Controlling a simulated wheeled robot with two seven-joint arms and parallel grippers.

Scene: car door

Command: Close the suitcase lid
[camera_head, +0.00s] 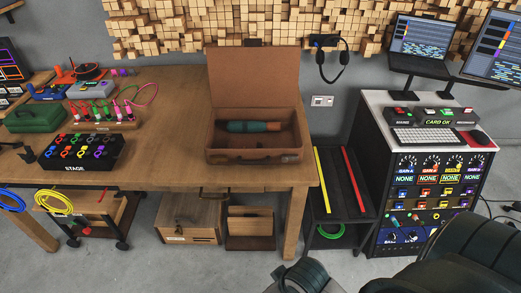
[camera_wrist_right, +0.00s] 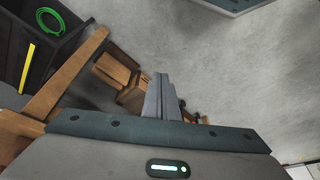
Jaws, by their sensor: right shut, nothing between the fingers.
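The brown suitcase (camera_head: 255,156) stands on the right part of the wooden table. Its lid (camera_head: 253,75) is open and stands about upright at the back. A teal cylinder with an orange-brown end (camera_head: 254,127) lies inside. My right gripper (camera_wrist_right: 161,76) shows in the right wrist view with its two grey fingers together and nothing between them. It is away from the suitcase, over the floor in front of the table. My left gripper is not in view.
The wooden table (camera_head: 165,175) also holds a black STAGE box (camera_head: 80,152), a cable rack and a green case (camera_head: 34,118) to the left. A low black shelf (camera_head: 340,198) and an equipment rack stand right. Wooden boxes (camera_head: 190,217) sit under the table.

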